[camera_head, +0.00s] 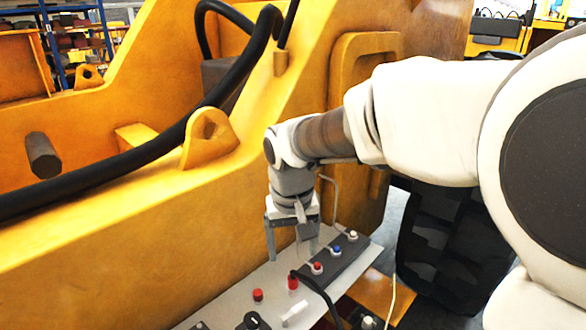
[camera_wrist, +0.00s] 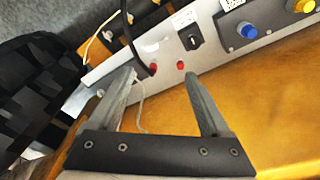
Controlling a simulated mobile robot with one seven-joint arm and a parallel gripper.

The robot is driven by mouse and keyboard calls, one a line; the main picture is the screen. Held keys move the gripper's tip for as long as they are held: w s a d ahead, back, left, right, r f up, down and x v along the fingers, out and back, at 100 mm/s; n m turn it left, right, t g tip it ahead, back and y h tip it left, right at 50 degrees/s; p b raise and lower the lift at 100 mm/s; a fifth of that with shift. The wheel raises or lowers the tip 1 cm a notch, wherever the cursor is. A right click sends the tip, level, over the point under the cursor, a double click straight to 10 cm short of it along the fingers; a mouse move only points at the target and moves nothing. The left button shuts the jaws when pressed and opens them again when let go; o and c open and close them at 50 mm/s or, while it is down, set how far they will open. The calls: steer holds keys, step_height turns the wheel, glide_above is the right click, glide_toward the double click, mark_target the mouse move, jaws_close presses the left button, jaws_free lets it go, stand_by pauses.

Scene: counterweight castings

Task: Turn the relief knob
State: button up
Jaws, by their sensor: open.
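A grey control panel (camera_head: 225,304) carries several knobs and buttons; I cannot read a label that names the relief knob. A black rotary knob (camera_head: 252,321) sits near the bottom edge of the head view, and what looks like a black knob (camera_wrist: 190,36) on a white plate shows in the wrist view. A red button (camera_head: 258,294) and a red knob (camera_head: 293,283) are closer to my gripper. My gripper (camera_head: 290,242) is open and empty, pointing down above the panel. In the wrist view its fingertips (camera_wrist: 161,74) are apart, near a small red button (camera_wrist: 180,65).
A dark strip on the panel holds red (camera_head: 317,267), blue (camera_head: 336,250) and white (camera_head: 352,235) buttons. A black cable (camera_head: 318,293) arches over the panel. A yellow machine body (camera_head: 110,225) stands behind it. Blue (camera_wrist: 247,30) and yellow (camera_wrist: 300,5) knobs show in the wrist view.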

steer(key=g, duration=0.2)
glide_toward(252, 318)
steer(key=shift+n, duration=0.4)
step_height(252, 318, down, 9)
steer(key=shift+s+r+p, duration=0.1)
steer(key=shift+p, duration=0.75)
jaws_close()
